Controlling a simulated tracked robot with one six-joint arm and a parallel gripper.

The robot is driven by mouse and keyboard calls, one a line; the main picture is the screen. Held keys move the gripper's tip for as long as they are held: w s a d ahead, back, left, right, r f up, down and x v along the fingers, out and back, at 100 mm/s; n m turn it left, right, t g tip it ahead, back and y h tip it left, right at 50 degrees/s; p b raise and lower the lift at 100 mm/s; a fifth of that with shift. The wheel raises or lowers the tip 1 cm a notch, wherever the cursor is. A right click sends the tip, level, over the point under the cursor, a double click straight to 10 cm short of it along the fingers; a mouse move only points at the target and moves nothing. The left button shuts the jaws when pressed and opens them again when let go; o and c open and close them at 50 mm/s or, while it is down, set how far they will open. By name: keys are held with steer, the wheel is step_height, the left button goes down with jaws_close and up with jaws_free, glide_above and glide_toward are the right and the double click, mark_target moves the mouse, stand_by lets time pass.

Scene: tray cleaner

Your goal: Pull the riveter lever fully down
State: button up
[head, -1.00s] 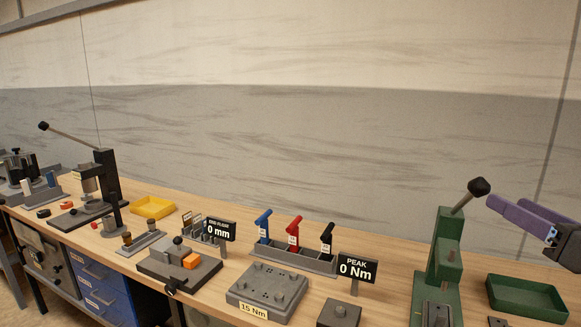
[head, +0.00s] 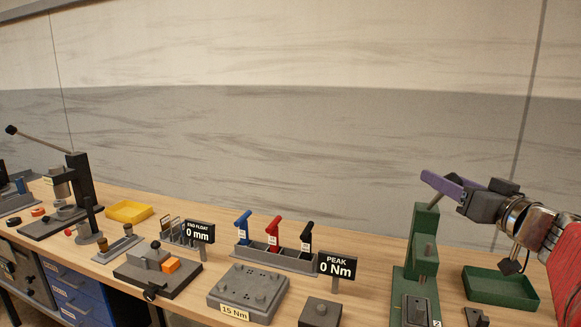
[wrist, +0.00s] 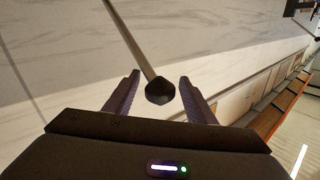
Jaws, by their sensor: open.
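The green riveter (head: 424,245) stands on the bench at the right. Its lever (head: 434,182) slants up from the top of the green column, and its upper end is hidden behind my gripper in the head view. In the wrist view the lever's dark knob (wrist: 160,91) lies between the two purple fingers, with the thin grey rod (wrist: 131,36) running away to the upper left. My gripper (wrist: 160,84) is open, with a gap on both sides of the knob. In the head view my gripper (head: 442,185) is at the lever's top.
A green tray (head: 500,290) sits right of the riveter. A sign reading PEAK 0 Nm (head: 337,267) and a rack of blue, red and black tools (head: 275,256) stand to its left. Another lever press (head: 80,185) is at the far left. The space above the bench is clear.

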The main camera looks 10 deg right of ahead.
steer(key=shift+w, duration=1.35)
steer(key=shift+c, duration=0.6)
